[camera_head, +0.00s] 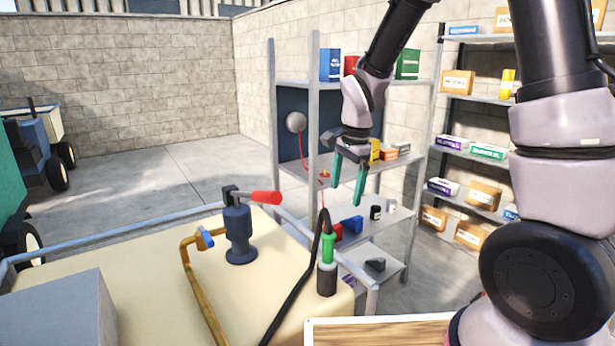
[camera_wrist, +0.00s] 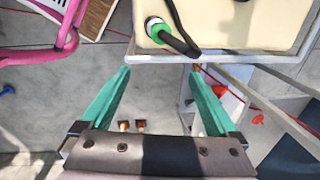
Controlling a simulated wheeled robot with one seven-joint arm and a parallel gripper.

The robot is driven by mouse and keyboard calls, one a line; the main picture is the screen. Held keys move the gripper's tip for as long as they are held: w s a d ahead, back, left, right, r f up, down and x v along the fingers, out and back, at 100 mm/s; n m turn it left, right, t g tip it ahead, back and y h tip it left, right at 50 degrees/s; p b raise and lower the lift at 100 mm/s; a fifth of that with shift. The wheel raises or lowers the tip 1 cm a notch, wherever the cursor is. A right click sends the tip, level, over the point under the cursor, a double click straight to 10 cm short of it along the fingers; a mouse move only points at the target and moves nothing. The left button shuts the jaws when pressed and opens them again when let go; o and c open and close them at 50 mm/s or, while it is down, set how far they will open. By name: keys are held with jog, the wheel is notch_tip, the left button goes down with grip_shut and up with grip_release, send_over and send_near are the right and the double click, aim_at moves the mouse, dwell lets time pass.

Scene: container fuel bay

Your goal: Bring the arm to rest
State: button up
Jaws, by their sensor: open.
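My gripper (camera_head: 349,185) has teal fingers and hangs pointing down in front of the grey shelf rack, above the right end of the cream-topped tank. Its fingers are apart with nothing between them. In the wrist view my gripper (camera_wrist: 158,85) is also open and empty, with grey floor showing between the fingers. My arm comes down from the upper right, its links bent. The green-collared nozzle (camera_head: 328,248) stands upright in a dark holder at the tank's right end, below and left of my gripper, apart from it. It shows in the wrist view too (camera_wrist: 160,30).
The cream tank top (camera_head: 150,270) carries a dark blue pump with a red handle (camera_head: 266,197) and a yellow pipe (camera_head: 190,275). A black hose (camera_head: 300,275) runs to the nozzle. Shelf racks (camera_head: 313,140) with boxes stand close behind my gripper. Open floor (camera_head: 195,175) lies at the back left.

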jog(key=s+d+r+n+t, duration=0.2)
jog(key=s+d+r, duration=0.2)
jog(key=r, duration=0.3)
jog(key=s+d+r+n+t, duration=0.2)
jog(key=s+d+r+n, duration=0.1)
jog(key=s+d+r, duration=0.2)
jog(key=s+d+r+n+t+y, duration=0.1)
jog(key=s+d+r+n+t, duration=0.1)
jog(key=s+d+r, duration=0.3)
notch_tip(320, 180, up, 5)
jog(key=shift+s+d+f+n, duration=0.15)
jog(key=shift+s+n, duration=0.25)
jog(key=shift+s, duration=0.2)
